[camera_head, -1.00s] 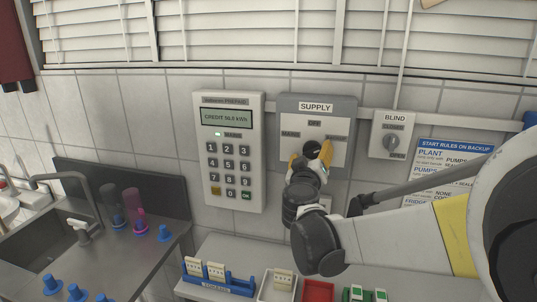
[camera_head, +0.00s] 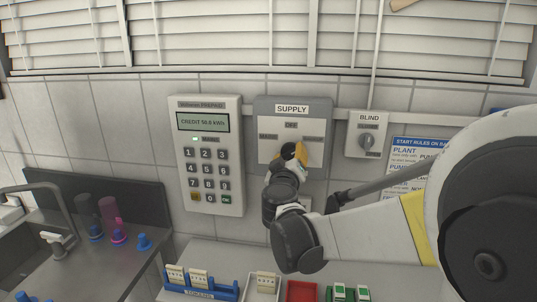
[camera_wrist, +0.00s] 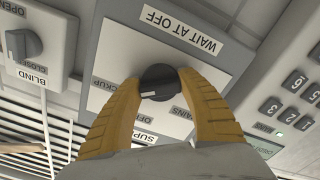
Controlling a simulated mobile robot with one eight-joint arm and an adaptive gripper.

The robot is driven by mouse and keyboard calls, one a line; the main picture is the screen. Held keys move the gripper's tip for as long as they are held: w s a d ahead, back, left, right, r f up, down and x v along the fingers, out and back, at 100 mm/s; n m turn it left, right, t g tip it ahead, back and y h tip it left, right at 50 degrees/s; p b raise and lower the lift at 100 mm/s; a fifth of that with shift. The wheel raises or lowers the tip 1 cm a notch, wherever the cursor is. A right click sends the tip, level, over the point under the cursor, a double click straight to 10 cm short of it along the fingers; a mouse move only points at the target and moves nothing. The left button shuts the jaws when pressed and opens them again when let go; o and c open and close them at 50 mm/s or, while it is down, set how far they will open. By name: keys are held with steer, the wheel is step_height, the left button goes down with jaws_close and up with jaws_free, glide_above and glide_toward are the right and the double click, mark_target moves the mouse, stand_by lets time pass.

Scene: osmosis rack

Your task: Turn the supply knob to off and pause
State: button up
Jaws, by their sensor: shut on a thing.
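The grey supply panel (camera_head: 263,104) is on the tiled wall, with MAINS, OFF and BACKUP labels on its light plate. My gripper (camera_head: 290,152) is in front of the plate, just below the OFF label, and hides most of the knob. In the wrist view the round black supply knob (camera_wrist: 160,80) sits between my two yellow fingers, which are shut on it from both sides. A "WAIT AT OFF" label (camera_wrist: 180,29) is on the plate's other side.
A keypad meter (camera_head: 208,155) hangs left of the panel, its display showing a credit reading. A blind knob box (camera_head: 367,121) is to the right, beside a rules sheet (camera_head: 411,153). Below are a shelf with trays and a sink counter (camera_head: 120,265).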

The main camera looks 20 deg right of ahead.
steer(key=n, duration=0.5)
steer(key=shift+n, duration=0.4)
steer(key=n, duration=0.4)
steer(key=shift+n+p, duration=0.4)
steer(key=shift+r, duration=0.1)
steer(key=o, duration=1.2)
steer(key=v, duration=1.2)
